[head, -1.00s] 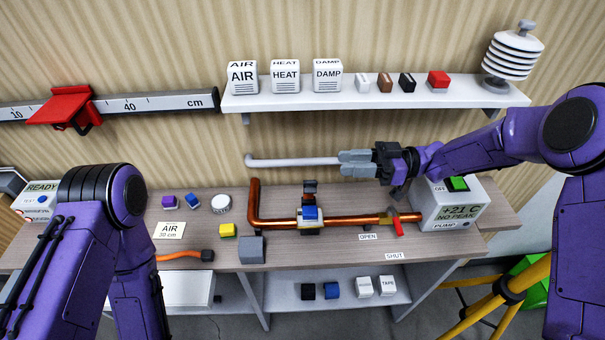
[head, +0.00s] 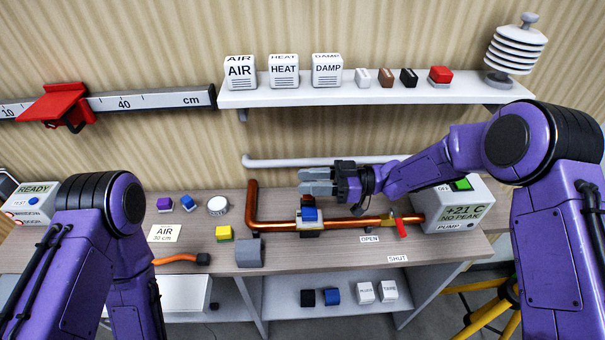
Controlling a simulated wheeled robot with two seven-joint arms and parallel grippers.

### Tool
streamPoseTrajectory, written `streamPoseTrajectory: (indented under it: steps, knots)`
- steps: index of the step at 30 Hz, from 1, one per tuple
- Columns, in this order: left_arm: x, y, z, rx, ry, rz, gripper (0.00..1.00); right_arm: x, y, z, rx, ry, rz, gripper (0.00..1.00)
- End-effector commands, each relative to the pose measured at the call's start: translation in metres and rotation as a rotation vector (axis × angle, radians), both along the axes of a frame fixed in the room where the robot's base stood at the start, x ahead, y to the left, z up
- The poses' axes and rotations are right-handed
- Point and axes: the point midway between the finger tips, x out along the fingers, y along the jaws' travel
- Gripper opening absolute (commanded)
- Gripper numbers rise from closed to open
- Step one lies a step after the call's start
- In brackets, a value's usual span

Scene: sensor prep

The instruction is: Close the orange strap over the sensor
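The sensor, a small block with a blue top (head: 310,214), sits in a pale and dark holder on the copper pipe (head: 275,226) on the bench. The orange strap cannot be made out now; my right gripper covers the spot just above the sensor where an upright orange-brown and dark piece stood.
A red-handled valve (head: 401,227) and the pump box (head: 449,204) stand right of the sensor. A grey block (head: 249,252) and a yellow block (head: 225,233) lie to the left. A pale wall pipe (head: 290,161) runs behind. The shelf (head: 350,95) above holds several blocks.

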Motion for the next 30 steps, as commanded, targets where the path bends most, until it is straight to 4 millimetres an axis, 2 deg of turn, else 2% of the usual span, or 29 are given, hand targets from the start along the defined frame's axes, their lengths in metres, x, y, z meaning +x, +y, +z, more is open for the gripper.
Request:
streamPoseTrajectory:
  steps: [1, 4, 12, 13, 16, 23, 30]
  knots:
    - [0.000, 0.000, 0.007, 0.000, 0.000, 0.000, 0.35, 0.000, 0.007, 0.002, -0.002, 0.001, 0.002, 0.35]
    - [0.000, 0.000, 0.009, 0.000, 0.000, 0.000, 0.35, 0.001, 0.016, 0.001, -0.001, 0.000, 0.001, 0.35]
    - [0.000, 0.000, 0.008, 0.000, 0.000, 0.000, 0.35, 0.001, 0.020, -0.001, 0.000, 0.000, -0.001, 0.35]
    - [0.000, 0.000, 0.008, 0.000, 0.000, 0.000, 0.35, 0.001, 0.020, -0.001, 0.000, 0.000, -0.001, 0.32]
    - [0.000, 0.000, 0.008, 0.000, 0.000, 0.000, 0.35, 0.001, 0.020, -0.001, 0.000, 0.000, 0.000, 0.00]
    - [0.000, 0.000, 0.007, 0.000, 0.000, 0.000, 0.35, 0.000, 0.019, -0.002, -0.001, -0.004, -0.001, 0.00]
    - [0.000, 0.000, -0.007, 0.000, 0.000, 0.000, 0.35, -0.008, 0.019, -0.009, -0.001, -0.074, -0.001, 0.00]
